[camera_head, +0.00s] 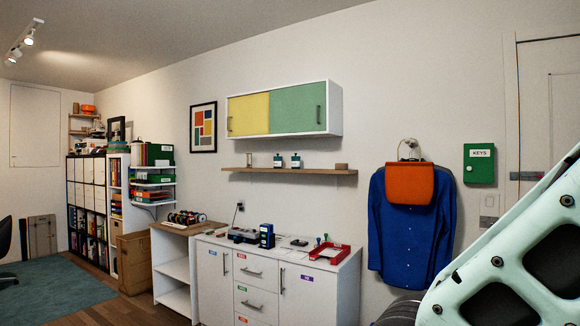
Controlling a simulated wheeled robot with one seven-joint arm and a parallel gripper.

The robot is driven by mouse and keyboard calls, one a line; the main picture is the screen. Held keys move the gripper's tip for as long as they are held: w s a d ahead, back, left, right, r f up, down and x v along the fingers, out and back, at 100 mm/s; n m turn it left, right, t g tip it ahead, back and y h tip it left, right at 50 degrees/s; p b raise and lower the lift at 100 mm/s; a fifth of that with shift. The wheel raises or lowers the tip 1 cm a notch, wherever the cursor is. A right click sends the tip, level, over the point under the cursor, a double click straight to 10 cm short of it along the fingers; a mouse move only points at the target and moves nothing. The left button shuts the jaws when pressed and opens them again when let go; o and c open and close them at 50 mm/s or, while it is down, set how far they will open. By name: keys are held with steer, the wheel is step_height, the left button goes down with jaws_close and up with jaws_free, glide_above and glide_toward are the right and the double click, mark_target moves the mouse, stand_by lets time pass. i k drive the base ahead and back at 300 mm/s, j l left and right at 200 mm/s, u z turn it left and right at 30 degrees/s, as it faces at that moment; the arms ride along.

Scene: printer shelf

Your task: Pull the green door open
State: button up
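A white wall cabinet (336,110) hangs high on the back wall with two front doors. Its right door is green (290,110), with a dark vertical handle (318,115) near its right edge. Its left door is yellow (247,115), with a handle at its left edge. Both doors look shut, and no inside of the cabinet shows. A small green box marked KEYS (479,169) is also on the wall at the right; its front looks shut. My gripper is not in view. A pale green part at the lower right looks like my own arm.
A wooden wall shelf (290,171) with small items sits below the cabinet. Under it stands a white drawer unit (215,290) carrying a red tray (321,255) and other items. A blue shirt (400,245) and orange bag (410,184) hang to the right.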

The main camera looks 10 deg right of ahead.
mark_target(302, 108)
steer(key=i+j+z, duration=0.1)
steer(key=i, duration=0.4)
steer(key=i+j, duration=0.2)
steer(key=i, duration=0.3)
steer(key=i+j+z, duration=0.15)
steer(key=i, duration=0.35)
steer(key=i+j, duration=0.2)
steer(key=i, duration=0.3)
steer(key=i+j+z, duration=0.15)
steer(key=i, duration=0.35)
steer(key=i+j+z, duration=0.1)
steer(key=i+j, duration=0.25)
steer(key=i, duration=0.1)
